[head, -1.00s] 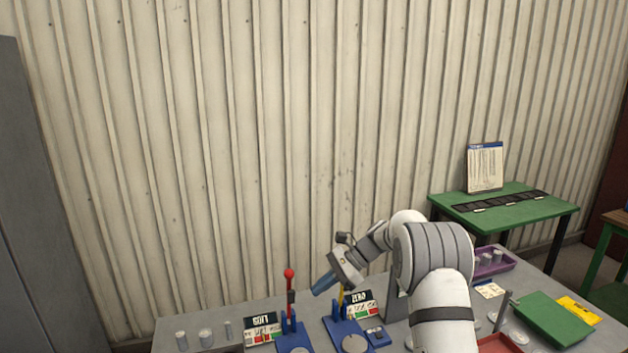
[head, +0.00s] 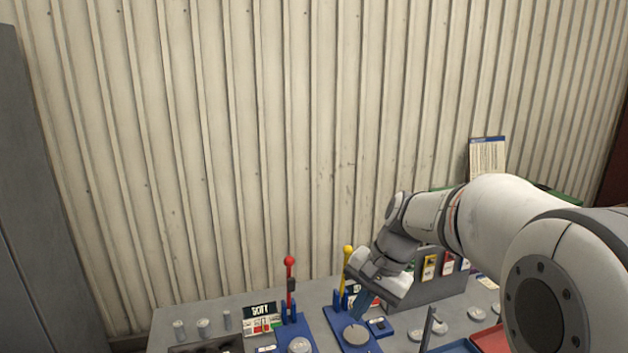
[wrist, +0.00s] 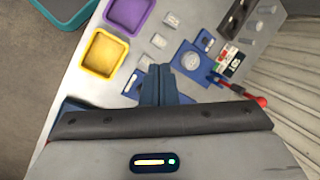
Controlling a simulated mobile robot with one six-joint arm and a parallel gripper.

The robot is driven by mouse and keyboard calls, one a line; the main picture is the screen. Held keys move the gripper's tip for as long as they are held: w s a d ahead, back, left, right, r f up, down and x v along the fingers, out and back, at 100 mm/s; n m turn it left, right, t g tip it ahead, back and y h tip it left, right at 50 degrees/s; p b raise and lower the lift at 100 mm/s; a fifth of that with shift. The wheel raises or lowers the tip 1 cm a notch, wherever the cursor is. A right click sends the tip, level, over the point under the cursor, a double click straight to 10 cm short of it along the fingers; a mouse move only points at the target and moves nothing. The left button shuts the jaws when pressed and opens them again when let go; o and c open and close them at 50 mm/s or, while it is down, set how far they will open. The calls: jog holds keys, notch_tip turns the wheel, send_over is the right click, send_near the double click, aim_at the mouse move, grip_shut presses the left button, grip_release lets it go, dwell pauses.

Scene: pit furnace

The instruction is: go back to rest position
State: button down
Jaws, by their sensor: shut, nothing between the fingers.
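My gripper (head: 362,300) is above the bench in the head view, beside the yellow-knobbed lever (head: 347,265) on its blue base (head: 337,322). In the wrist view its blue fingers (wrist: 158,85) are together with nothing between them. A red-knobbed lever (head: 290,280) stands upright on another blue base to the left. In the wrist view a red-handled lever (wrist: 245,94) lies to the right of the fingers. My arm hides part of the bench's right side.
The grey bench (head: 200,306) holds several metal cylinders (head: 203,327) at the left and a rack of coloured cards (head: 430,268) behind my gripper. A red tray (head: 488,340) is at the right. The wrist view shows yellow (wrist: 103,53) and purple (wrist: 129,17) trays. A ribbed wall (head: 250,150) stands behind.

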jog(key=s+d+f+n+t+h+b, duration=0.1)
jog(key=s+d+f+n+h, duration=0.1)
jog(key=s, duration=0.6)
jog(key=s+d+f+n+t+h+b, duration=0.2)
jog(key=s+d+f+n, duration=0.1)
jog(key=s, duration=0.6)
jog(key=shift+d+n, duration=0.65)
jog(key=shift+n, duration=0.15)
